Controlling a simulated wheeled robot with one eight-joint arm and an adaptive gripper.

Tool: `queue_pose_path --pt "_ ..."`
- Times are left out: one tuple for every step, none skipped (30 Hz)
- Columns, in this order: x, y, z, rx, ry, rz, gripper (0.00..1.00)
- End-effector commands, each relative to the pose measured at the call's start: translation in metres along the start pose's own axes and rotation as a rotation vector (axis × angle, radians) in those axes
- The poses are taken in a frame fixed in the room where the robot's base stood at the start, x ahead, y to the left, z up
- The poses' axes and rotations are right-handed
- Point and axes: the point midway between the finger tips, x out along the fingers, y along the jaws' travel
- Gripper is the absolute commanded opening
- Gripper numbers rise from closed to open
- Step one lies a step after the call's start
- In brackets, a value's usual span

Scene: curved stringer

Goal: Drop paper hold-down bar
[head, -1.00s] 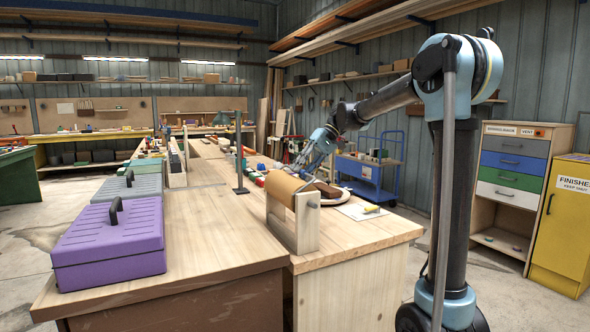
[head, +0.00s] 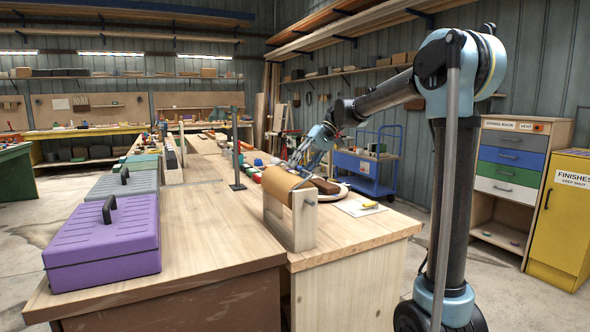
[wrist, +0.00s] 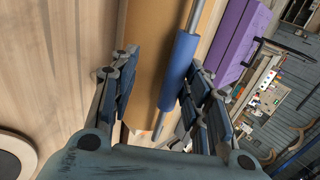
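The paper hold-down bar is a thin grey rod with a blue sleeve (wrist: 179,72), running along the brown paper roll (wrist: 148,55) in the wrist view. My gripper (wrist: 163,92) is open, with its dark fingers spread to either side of the sleeve. The right fingers are close to the sleeve; I cannot tell whether they touch. The left fingers are clearly apart from it, over the roll's side. In the head view the roll (head: 286,184) sits in a wooden stand (head: 303,221), and my gripper (head: 303,160) is behind it. The bar is hard to make out there.
A purple toolbox (head: 104,245) stands at left on the wooden bench (head: 210,240). A white sheet with a yellow item (head: 369,205) lies right of the roll. A dark upright post (head: 237,150) stands behind the stand. Bare bench top lies between toolbox and stand.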

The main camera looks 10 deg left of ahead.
Motion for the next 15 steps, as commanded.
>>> queue_pose_path --pt "-0.001 0.001 0.000 0.001 0.000 0.002 0.38" --pt "-0.002 0.001 0.000 0.001 0.000 0.002 0.38" --pt "-0.004 0.001 0.000 0.001 0.000 0.002 0.38" --pt "-0.006 0.001 0.000 0.002 0.000 0.002 0.38" --pt "-0.009 0.001 0.000 0.002 0.001 0.002 0.38" --pt "-0.014 0.001 0.000 0.003 0.001 0.002 0.38" --pt "-0.018 0.002 0.000 0.004 0.001 0.002 0.38" --pt "-0.024 0.002 0.000 0.004 0.002 0.002 0.38" --pt "-0.030 0.002 0.000 0.004 0.003 0.002 0.38" --pt "-0.036 0.002 0.000 0.004 0.003 0.002 0.38" --pt "-0.042 0.002 0.000 0.004 0.003 0.002 0.38" --pt "-0.050 0.002 0.000 0.004 0.002 0.002 0.38" --pt "-0.056 0.002 0.000 0.004 0.002 0.001 0.38" --pt "-0.062 0.001 0.000 0.004 0.001 0.001 0.38" --pt "-0.070 0.002 0.000 0.004 0.002 0.001 0.38"
